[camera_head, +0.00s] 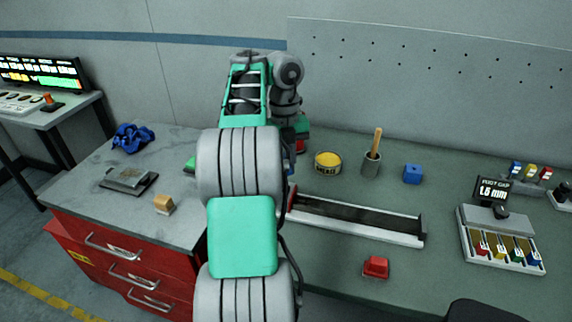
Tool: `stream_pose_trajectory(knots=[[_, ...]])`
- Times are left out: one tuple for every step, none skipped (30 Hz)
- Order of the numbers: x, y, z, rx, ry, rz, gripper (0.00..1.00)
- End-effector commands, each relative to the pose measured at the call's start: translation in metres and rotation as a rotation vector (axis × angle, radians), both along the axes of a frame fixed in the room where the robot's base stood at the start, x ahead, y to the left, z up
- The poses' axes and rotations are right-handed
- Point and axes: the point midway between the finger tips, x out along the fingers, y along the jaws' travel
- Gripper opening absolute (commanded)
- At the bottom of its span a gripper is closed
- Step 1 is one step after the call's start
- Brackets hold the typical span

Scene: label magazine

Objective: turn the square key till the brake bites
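No square key or brake can be made out; my arm covers the left part of the bench, where they may be hidden. A long dark channel with pale rails (400,238) and a red end lies across the bench, its left end behind my arm. My gripper (301,130) points down at the back of the bench, beyond the channel's left end. Its fingers are hidden by my arm, so I cannot tell whether they are open or hold anything. A small red patch shows just under it.
A red block (376,268) lies in front of the channel. Behind it stand a yellow tin (328,163), a grey cup (371,164) with a wooden handle, and a blue cube (413,174). A gauge tray (504,255) with coloured pieces is right. A wooden block (164,204) is left.

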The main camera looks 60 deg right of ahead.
Motion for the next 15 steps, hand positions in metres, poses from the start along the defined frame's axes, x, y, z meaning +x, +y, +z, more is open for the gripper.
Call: stream_pose_trajectory(knots=[[-0.0006,0.0012,-0.0046,0.009,0.005,-0.002,0.00],[-0.0007,0.0011,-0.0050,0.010,0.005,-0.023,0.00],[-0.0007,0.0008,-0.0058,0.011,0.006,-0.086,0.00],[-0.0009,0.0007,-0.0060,0.010,0.007,-0.144,0.00],[-0.0006,0.0008,-0.0059,0.011,0.006,-0.197,0.00],[-0.0006,0.0011,-0.0061,0.011,0.006,-0.245,0.00],[-0.0006,0.0012,-0.0061,0.011,0.006,-0.262,0.00],[-0.0007,0.0014,-0.0062,0.011,0.006,-0.266,0.00],[-0.0007,0.0015,-0.0063,0.012,0.006,-0.263,0.00],[-0.0008,0.0016,-0.0064,0.012,0.006,-0.262,0.00],[-0.0008,0.0016,-0.0065,0.012,0.006,-0.262,0.00],[-0.0008,0.0017,-0.0067,0.011,0.006,-0.265,0.00],[-0.0009,0.0015,-0.0068,0.013,0.007,-0.285,0.00],[-0.0011,0.0013,-0.0069,0.013,0.007,-0.330,0.00],[-0.0012,0.0009,-0.0072,0.012,0.008,-0.407,0.00]])
